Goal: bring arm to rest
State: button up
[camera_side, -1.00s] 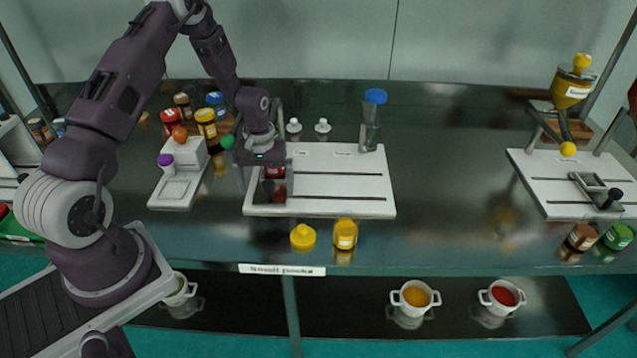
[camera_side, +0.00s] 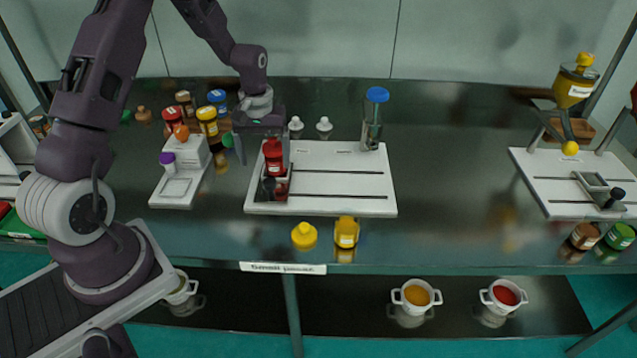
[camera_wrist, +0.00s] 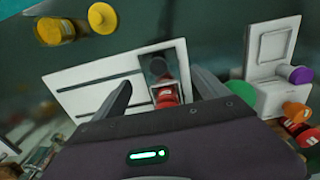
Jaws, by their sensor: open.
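My gripper (camera_side: 258,140) is open and empty in the side view, raised behind the red bottle at the left end of the white sieve board. In the wrist view its two fingers (camera_wrist: 160,95) are spread apart, with the red bottle (camera_wrist: 165,97) beyond and between them, not touched. The red bottle (camera_side: 273,158) stands upright in the side view at the left of the white board (camera_side: 345,205).
A bottle with a blue cap (camera_side: 375,120) stands at the board's back right. Several jars (camera_side: 207,122) crowd the left, beside a white scale (camera_side: 175,187). A yellow jar (camera_side: 346,232) and yellow lid (camera_side: 304,235) are near the front edge. The right-centre table is clear.

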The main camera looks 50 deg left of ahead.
jog(key=s+d+r+m+t, duration=0.15)
jog(key=s+d+r, duration=0.35)
jog(key=r, duration=0.5)
jog(key=s+d+r+m+t, duration=0.1)
jog(key=s+d+r+m, duration=0.15)
jog(key=d+r, duration=0.5)
jog(key=s+d+r+m+t, duration=0.1)
jog(key=s+d+r+m, duration=0.1)
jog(key=s, duration=0.5)
jog(key=s+d+r+m+t, duration=0.2)
jog(key=s+d+r+m, duration=0.1)
jog(key=s, duration=0.5)
jog(key=shift+s+d+r, duration=0.15)
jog(key=shift+d+r, duration=0.3)
jog(key=shift+r, duration=0.35)
